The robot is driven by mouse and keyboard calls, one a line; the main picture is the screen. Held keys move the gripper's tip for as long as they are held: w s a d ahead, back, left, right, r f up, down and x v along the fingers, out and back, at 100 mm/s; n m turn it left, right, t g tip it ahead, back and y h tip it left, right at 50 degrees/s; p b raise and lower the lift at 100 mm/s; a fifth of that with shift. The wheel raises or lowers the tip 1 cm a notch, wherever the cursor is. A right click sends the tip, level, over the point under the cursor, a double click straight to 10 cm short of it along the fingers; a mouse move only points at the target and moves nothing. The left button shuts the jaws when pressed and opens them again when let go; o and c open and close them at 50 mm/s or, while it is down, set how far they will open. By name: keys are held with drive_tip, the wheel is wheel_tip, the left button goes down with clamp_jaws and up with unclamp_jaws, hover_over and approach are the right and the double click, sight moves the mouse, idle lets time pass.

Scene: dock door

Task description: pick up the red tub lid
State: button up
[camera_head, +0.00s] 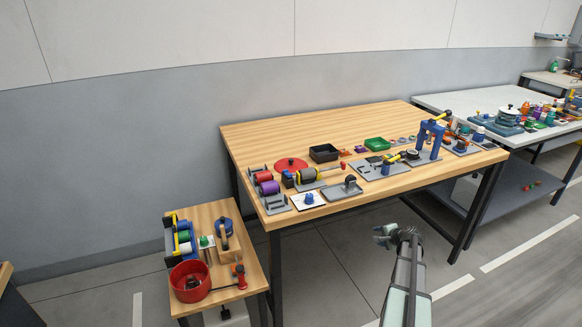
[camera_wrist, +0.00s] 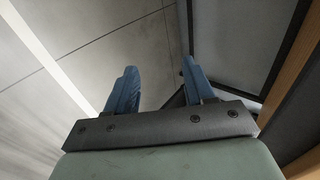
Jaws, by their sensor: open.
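A round red lid (camera_head: 291,164) lies flat at the left part of the large wooden table, behind the spools. A red round tub (camera_head: 190,281) stands on the small low table at the lower left. My gripper (camera_head: 380,237) is in front of the large table, off its front edge and well to the right of the lid. In the wrist view my gripper (camera_wrist: 157,82) has its two blue fingers apart with nothing between them. The lid does not show in the wrist view.
The wooden table (camera_head: 265,133) has a clear back half. A blue press frame (camera_head: 430,137) stands upright at the right. A grey bench (camera_head: 440,100) adjoins it.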

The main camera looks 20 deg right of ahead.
drive_tip(key=s+d+r+m+t+h, duration=0.3)
drive_tip(key=d+r+t+h, duration=0.1)
drive_tip(key=d+r, duration=2.2)
drive_tip(key=r, duration=0.6)
drive_tip(key=w+a+r+n+t+y, duration=0.1)
drive_tip(key=w+a+r+n+y, duration=0.15)
drive_tip(key=w+r, duration=0.45)
drive_tip(key=w+a+y, duration=0.2)
drive_tip(key=w+a, duration=0.3)
drive_tip(key=w, duration=0.1)
drive_tip(key=m+g, duration=0.4)
drive_tip(key=g, duration=1.1)
hover_over(291, 163)
drive_tip(key=w, duration=0.1)
drive_tip(key=f, duration=0.2)
drive_tip(key=shift+n, duration=0.25)
drive_tip(key=f, duration=1.2)
drive_tip(key=shift+d+f, duration=0.2)
drive_tip(key=shift+f, duration=0.1)
